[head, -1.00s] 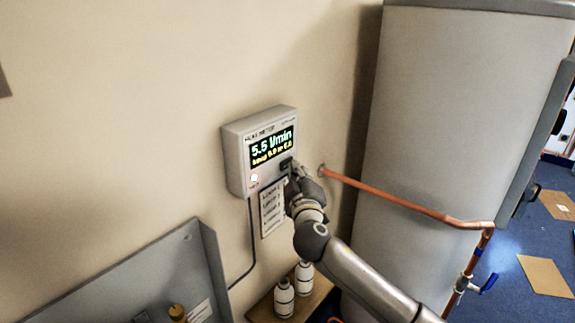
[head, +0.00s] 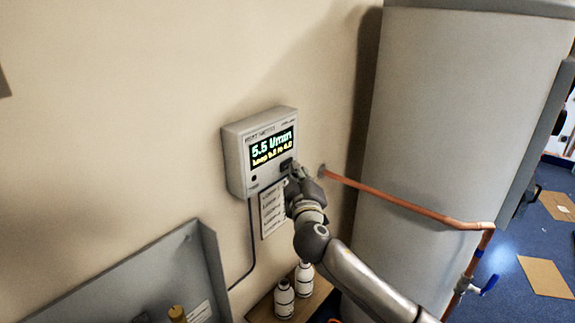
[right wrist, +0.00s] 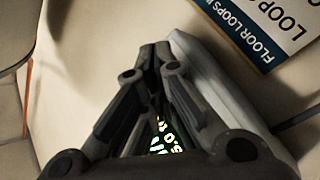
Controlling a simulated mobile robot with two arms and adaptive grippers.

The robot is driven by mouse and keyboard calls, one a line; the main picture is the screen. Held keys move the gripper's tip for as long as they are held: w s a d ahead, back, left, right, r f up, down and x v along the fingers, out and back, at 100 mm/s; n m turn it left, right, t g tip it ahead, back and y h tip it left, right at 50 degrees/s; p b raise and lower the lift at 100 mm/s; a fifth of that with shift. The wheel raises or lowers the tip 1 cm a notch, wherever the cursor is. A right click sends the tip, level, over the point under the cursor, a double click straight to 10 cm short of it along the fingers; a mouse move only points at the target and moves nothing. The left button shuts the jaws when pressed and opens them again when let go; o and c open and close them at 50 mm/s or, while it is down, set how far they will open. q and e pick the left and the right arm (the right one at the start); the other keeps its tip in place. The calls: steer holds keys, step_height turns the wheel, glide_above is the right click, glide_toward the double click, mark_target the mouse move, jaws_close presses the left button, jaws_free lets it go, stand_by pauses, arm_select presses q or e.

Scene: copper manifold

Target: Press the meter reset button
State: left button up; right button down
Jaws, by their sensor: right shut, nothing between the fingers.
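My left gripper is out of view.
A label sheet (head: 271,211) hangs under the meter. A copper pipe (head: 400,203) runs from the wall to the right, in front of a large grey cylinder (head: 440,110). Two white bottles (head: 284,298) stand below. A grey open box (head: 205,260) is at lower left.

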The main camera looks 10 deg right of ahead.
steer(key=shift+s+d, duration=0.3)
steer(key=shift+s, duration=0.1)
steer(key=s+d, duration=0.1)
steer(key=s, duration=0.1)
steer(key=s+d+p, duration=0.1)
steer(key=s+d, duration=0.1)
stand_by(0.5)
stand_by(0.4)
